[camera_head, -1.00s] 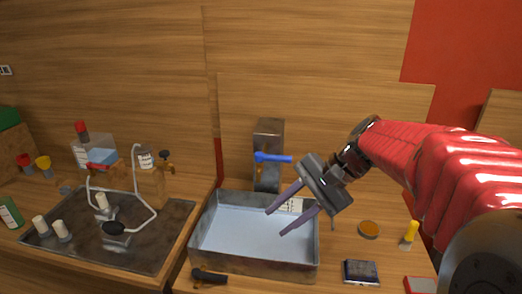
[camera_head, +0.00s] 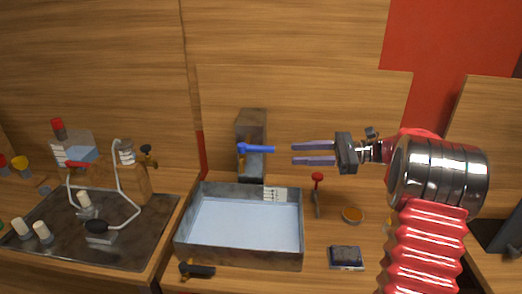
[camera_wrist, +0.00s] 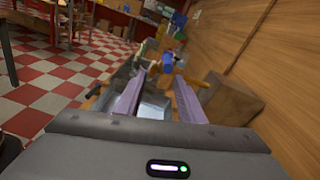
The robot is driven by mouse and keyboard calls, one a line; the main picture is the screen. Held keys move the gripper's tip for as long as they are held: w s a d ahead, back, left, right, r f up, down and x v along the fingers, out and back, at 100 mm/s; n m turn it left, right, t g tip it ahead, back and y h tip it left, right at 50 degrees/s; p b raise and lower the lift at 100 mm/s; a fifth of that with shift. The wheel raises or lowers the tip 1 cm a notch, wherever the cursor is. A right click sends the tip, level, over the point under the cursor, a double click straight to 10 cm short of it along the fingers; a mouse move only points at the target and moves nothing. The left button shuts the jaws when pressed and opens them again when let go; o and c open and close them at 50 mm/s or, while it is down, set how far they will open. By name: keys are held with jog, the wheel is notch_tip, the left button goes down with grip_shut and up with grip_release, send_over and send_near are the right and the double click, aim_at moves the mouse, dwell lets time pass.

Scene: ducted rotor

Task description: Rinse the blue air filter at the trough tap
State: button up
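The grey metal trough (camera_head: 240,258) has a pale blue inside. The tap, a grey post (camera_head: 249,122) with a blue lever (camera_head: 260,149), stands at its back edge. My gripper (camera_head: 293,153) is level, open and empty, its purple fingers pointing left at the lever with a small gap. A light-blue slab (camera_head: 82,153) lies at the left among bottles and looks like the air filter. A dark framed block (camera_head: 346,257) lies right of the trough; I cannot tell what it is.
A dark tray (camera_head: 140,245) with a white looped tube and small fittings is at the left. The wooden wall rises close behind.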

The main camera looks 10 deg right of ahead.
aim_at(262, 149)
jog(key=shift+w+d+f+m+t+y, duration=0.1)
jog(key=shift+w+d+m+t+y, duration=0.1)
jog(key=shift+d, duration=0.4)
jog(key=shift+w+d+f+m+t+y, duration=0.1)
jog(key=shift+w+d+y, duration=0.1)
jog(key=shift+d, duration=0.35)
jog(key=shift+a, duration=0.1)
jog(key=x, duration=1.3)
jog(key=shift+w+a, duration=0.1)
jog(key=shift+a, duration=0.25)
jog(key=shift+c, duration=0.6)
grip_shut()
